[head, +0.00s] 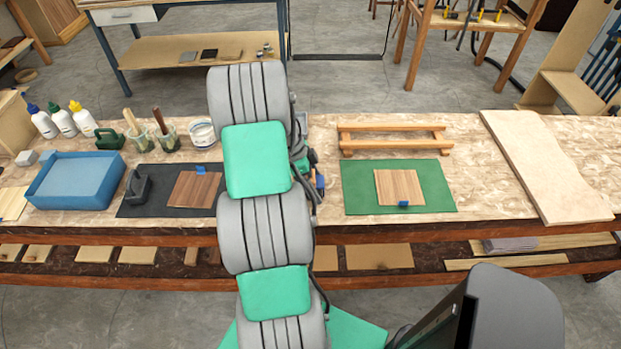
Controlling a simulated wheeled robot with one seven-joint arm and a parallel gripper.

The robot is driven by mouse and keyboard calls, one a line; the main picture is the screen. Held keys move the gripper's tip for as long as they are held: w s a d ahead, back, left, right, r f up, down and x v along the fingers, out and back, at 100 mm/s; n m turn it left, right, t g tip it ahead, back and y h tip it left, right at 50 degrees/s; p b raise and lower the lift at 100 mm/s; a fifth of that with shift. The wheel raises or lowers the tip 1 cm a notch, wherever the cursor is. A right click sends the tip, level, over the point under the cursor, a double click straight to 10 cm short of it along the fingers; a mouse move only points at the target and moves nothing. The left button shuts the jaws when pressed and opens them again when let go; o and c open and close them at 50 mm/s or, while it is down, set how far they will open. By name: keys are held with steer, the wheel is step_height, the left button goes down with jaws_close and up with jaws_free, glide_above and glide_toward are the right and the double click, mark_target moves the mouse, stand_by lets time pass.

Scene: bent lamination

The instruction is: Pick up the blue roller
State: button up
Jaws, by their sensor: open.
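My arm stands across the middle of the view, and its grey and green links hide the centre of the workbench. My gripper's fingers are hidden behind the arm. A small blue piece (320,184) shows just right of the arm at the bench; it may be part of the blue roller, but too little shows to be sure. No other thing that is clearly a blue roller can be seen.
The wooden workbench (470,196) holds a blue tray (75,182), bottles and cups at left. A dark mat (150,208) and a green mat (435,190) each carry a wood panel. A wooden rack (395,149) and a curved board (540,165) lie right.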

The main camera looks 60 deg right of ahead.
mark_target(314, 178)
steer(key=c, duration=1.6)
steer(key=shift+w+r, duration=0.1)
steer(key=shift+r, duration=0.05)
steer(key=shift+c, duration=0.2)
steer(key=shift+r+b, duration=0.3)
steer(key=shift+b, duration=0.05)
steer(key=r, duration=0.1)
steer(key=r+b, duration=0.1)
steer(key=r, duration=0.1)
steer(key=shift+a+r, duration=0.15)
steer(key=shift+a, duration=0.25)
steer(key=a+r+b, duration=0.3)
steer(key=a+r, duration=0.6)
steer(key=a, duration=0.4)
steer(key=shift+s, duration=0.35)
